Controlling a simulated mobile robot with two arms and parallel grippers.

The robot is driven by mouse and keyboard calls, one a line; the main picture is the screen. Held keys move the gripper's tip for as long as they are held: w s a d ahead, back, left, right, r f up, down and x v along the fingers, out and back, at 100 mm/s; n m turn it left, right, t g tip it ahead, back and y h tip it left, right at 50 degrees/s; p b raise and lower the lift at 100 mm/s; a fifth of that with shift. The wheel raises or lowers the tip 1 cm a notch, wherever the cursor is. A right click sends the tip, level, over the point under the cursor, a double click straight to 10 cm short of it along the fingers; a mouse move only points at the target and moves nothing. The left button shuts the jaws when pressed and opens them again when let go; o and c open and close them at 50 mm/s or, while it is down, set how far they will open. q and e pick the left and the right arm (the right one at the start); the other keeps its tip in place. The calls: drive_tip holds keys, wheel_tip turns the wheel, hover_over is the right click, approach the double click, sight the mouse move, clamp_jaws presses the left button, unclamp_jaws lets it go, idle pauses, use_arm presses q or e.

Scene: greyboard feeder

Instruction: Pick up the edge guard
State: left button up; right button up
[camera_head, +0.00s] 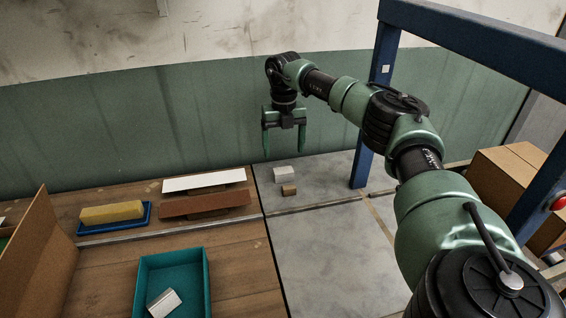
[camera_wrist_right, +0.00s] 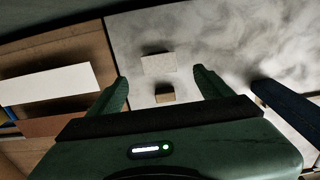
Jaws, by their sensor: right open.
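I cannot tell for sure which thing is the edge guard. Below my right gripper (camera_head: 284,150), a small white block (camera_head: 284,174) and a smaller brown block (camera_head: 289,190) sit on the grey surface. My right gripper is open and empty, pointing down above them. In the right wrist view, the white block (camera_wrist_right: 158,64) and the brown block (camera_wrist_right: 165,95) show between the fingers (camera_wrist_right: 160,78), the brown one partly hidden by the gripper body. A long white strip (camera_head: 204,181) and a long brown strip (camera_head: 205,204) lie on the wooden table to the left. My left gripper is out of view.
A yellow block (camera_head: 112,212) lies on a blue tray (camera_head: 142,223). A teal bin (camera_head: 198,262) at the front holds a small white item (camera_head: 163,303). A blue frame post (camera_head: 375,110) stands right of the gripper. Cardboard boxes (camera_head: 505,185) stand at right. The grey surface's front is clear.

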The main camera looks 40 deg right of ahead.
sight(284, 172)
drive_tip(key=shift+f, duration=0.35)
drive_tip(key=shift+s+a+f, duration=0.15)
drive_tip(key=shift+s+f, duration=0.05)
drive_tip(key=shift+f, duration=0.4)
drive_tip(key=shift+s+a+f, duration=0.1)
drive_tip(key=shift+s+f, duration=0.1)
drive_tip(key=shift+f, duration=0.35)
wheel_tip(284, 172, down, 4)
drive_tip(key=shift+r+p, duration=0.1)
drive_tip(key=shift+p, duration=0.35)
drive_tip(key=shift+f, duration=0.35)
drive_tip(key=c, duration=1.4)
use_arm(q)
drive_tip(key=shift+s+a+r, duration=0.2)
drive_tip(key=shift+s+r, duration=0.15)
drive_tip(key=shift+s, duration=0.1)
use_arm(e)
drive_tip(key=shift+r, duration=0.1)
